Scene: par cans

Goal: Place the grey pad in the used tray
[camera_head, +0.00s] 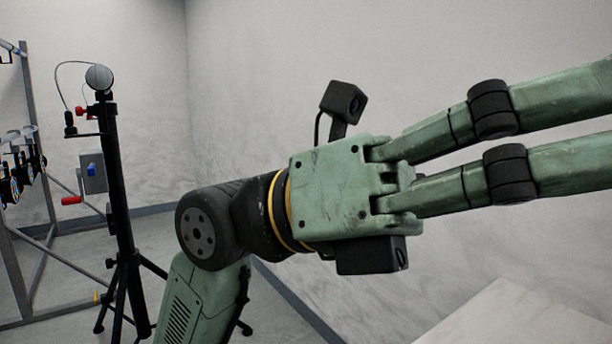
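My gripper (345,190) is large and close in the middle of the view, with a green palm and two long green fingers with black joint bands. The fingers point right and run out of the picture. They lie apart where I see them, but the fingertips are cut off, so I cannot tell if they are open or shut on something. I see no grey pad and no used tray in this view.
A black tripod stand (121,200) with a round head and red knobs stands at left. Behind it is a grey metal frame (38,130) with dark items hanging on it. A pale flat surface (505,318) shows at lower right. Plain walls (255,70) close off the back.

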